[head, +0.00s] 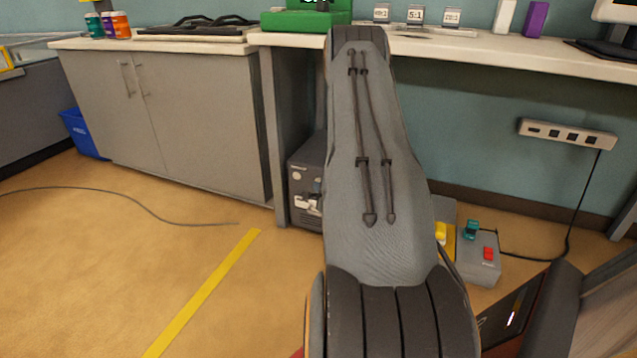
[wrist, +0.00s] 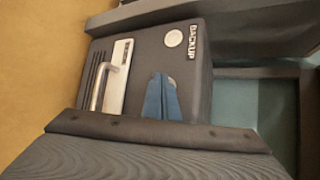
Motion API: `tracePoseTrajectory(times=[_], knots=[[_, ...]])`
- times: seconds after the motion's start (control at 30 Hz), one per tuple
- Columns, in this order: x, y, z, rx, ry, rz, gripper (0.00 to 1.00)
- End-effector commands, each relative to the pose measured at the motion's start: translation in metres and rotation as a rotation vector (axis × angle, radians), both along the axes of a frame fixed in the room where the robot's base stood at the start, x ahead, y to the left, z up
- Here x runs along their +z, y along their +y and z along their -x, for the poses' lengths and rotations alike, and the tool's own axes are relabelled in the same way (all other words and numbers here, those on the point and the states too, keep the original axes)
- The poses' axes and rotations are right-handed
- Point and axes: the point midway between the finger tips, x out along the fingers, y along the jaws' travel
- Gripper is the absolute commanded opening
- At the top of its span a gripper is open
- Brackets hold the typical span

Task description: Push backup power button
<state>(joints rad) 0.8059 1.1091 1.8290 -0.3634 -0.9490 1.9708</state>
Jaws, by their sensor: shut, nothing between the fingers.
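The backup power unit is a dark grey box (head: 303,185) standing on the floor under the counter, partly hidden behind my arm in the head view. The wrist view shows it turned on its side (wrist: 140,58), with a white BACKUP label, a metal handle and a light panel. A round pale button (wrist: 173,38) sits beside the label. My gripper (wrist: 162,77) shows as two blue fingers, shut and empty, over the unit's face and below the button in the wrist view. Whether the fingertips touch the unit is unclear. In the head view my arm hides the gripper.
Grey cabinets (head: 190,110) stand left of the unit, and the counter (head: 480,52) runs above it. A grey box with a red switch (head: 488,254) is on the floor at right. A power strip (head: 567,134) is on the wall. A cable (head: 130,196) crosses the floor.

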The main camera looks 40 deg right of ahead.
Motion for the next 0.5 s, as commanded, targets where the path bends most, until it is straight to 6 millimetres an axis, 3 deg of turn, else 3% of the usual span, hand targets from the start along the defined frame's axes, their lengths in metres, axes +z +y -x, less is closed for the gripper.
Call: tracePoseTrajectory(times=[0.33,0.5], knots=[[0.000,0.003,0.001,0.001,0.002,-0.001,0.00],[0.000,0.016,0.007,0.001,0.002,-0.004,0.00]])
